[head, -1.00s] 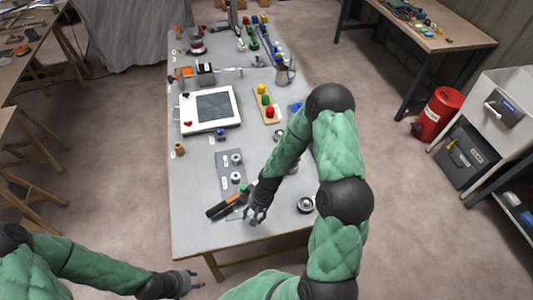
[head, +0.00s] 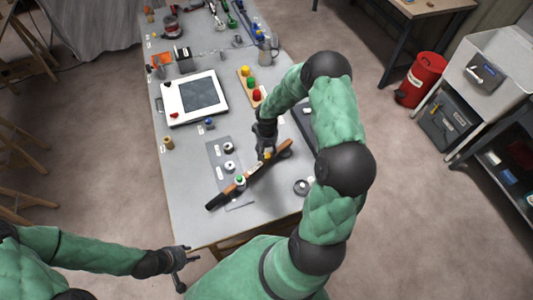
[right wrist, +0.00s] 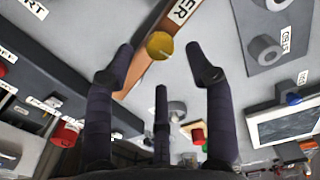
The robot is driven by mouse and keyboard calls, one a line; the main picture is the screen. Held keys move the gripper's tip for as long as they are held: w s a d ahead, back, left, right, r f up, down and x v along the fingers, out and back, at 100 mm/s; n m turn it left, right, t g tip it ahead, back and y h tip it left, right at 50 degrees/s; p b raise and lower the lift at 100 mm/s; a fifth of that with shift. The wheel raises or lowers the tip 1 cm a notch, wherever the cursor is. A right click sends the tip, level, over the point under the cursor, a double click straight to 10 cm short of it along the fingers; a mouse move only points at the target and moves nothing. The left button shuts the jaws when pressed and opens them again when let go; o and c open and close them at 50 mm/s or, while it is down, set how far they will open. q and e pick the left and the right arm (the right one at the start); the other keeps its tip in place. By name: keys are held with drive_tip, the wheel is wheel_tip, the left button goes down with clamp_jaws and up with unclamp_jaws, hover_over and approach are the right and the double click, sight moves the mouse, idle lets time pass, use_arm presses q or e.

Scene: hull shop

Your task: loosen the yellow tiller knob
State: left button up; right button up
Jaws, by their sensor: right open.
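The yellow tiller knob (head: 267,155) sits on a wooden tiller bar (head: 278,150) that lies aslant across the table. In the right wrist view the round yellow knob (right wrist: 159,45) lies between and just past my fingertips, apart from them. My right gripper (head: 266,143) is above the bar, pointing down; it also shows in the right wrist view (right wrist: 160,68), open and empty. The head view partly hides the knob behind it. My left gripper (head: 183,266) is off the table's near edge, its fingers apart and empty.
A grey mat (head: 214,153) with small metal fittings lies left of the bar. A green knob (head: 239,178) is near the bar's dark end. A white panel with a dark screen (head: 198,97) and a board of coloured knobs (head: 244,84) stand farther back. A round metal part (head: 302,187) is at right.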

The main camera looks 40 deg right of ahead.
sight(267, 155)
drive_tip(key=shift+f, duration=1.95)
drive_tip(key=shift+c, duration=0.2)
clamp_jaws()
